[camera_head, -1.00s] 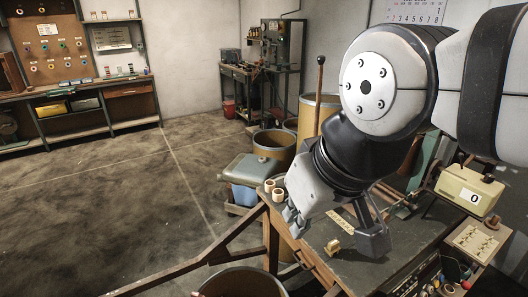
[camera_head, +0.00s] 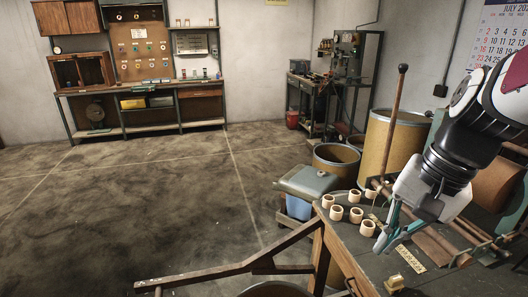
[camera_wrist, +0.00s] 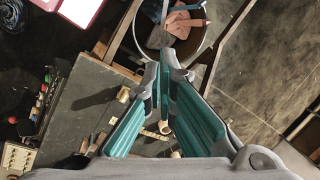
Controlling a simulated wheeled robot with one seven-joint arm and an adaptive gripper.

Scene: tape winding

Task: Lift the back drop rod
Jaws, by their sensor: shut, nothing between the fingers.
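A tall brown rod (camera_head: 393,120) with a dark round knob rises at the left-back side of the workbench (camera_head: 350,245). I cannot tell for sure whether it is the back drop rod. Its lower end is hidden behind the spools and bench. My gripper (camera_head: 382,246) hangs over the bench, in front of and below the rod, apart from it. In the wrist view, the teal-padded fingers of my gripper (camera_wrist: 163,82) converge at their tips, shut and empty. The rod cannot be made out in the wrist view.
Several pale spools (camera_head: 337,212) stand by the bench's left edge. A yellow block (camera_head: 394,284) and a yellow strip (camera_head: 410,260) lie near my gripper. Large tan drums (camera_head: 390,140) stand behind. A wooden frame arm (camera_head: 225,272) extends left. The floor at left is clear.

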